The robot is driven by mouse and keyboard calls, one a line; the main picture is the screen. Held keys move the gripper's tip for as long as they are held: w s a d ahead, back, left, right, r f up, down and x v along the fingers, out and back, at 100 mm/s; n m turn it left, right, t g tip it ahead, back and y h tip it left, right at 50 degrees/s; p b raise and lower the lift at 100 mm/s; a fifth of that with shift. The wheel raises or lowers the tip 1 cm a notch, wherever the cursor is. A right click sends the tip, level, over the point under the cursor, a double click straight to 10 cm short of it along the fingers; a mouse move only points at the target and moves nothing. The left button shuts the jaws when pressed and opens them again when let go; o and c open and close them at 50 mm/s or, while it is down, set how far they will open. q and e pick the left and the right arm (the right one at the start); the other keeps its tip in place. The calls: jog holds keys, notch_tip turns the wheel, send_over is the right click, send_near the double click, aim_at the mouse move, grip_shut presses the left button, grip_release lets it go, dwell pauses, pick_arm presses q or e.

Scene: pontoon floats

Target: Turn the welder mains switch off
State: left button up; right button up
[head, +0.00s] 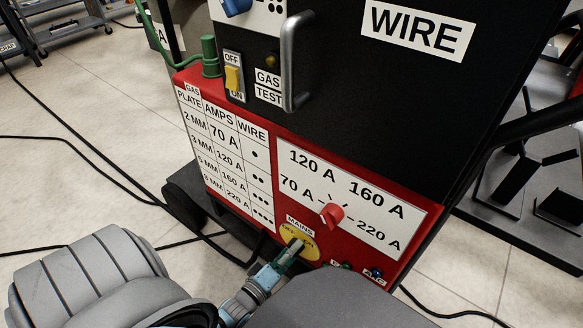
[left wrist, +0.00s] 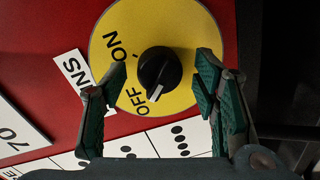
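The mains switch is a black rotary knob (left wrist: 160,72) on a round yellow plate (left wrist: 190,20), which also shows in the head view (head: 311,247). The plate reads ON at upper left and OFF at lower left in the left wrist view. My left gripper (head: 292,248) is at the plate. In the left wrist view its green-padded fingers (left wrist: 161,80) are open, one each side of the knob, with gaps between. In the head view the gripper hides the knob. My right gripper is not in view.
The welder's red panel (head: 262,232) also carries a red amperage knob (head: 331,214) and small sockets (head: 376,273) near the mains plate. Black cables (head: 85,147) lie on the floor.

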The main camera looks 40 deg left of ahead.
pick_arm(q)
jog(key=shift+s, duration=0.1)
jog(key=s+r, duration=0.1)
jog(key=s, duration=1)
jog(key=shift+s+d+r, duration=0.15)
jog(key=shift+s, duration=0.2)
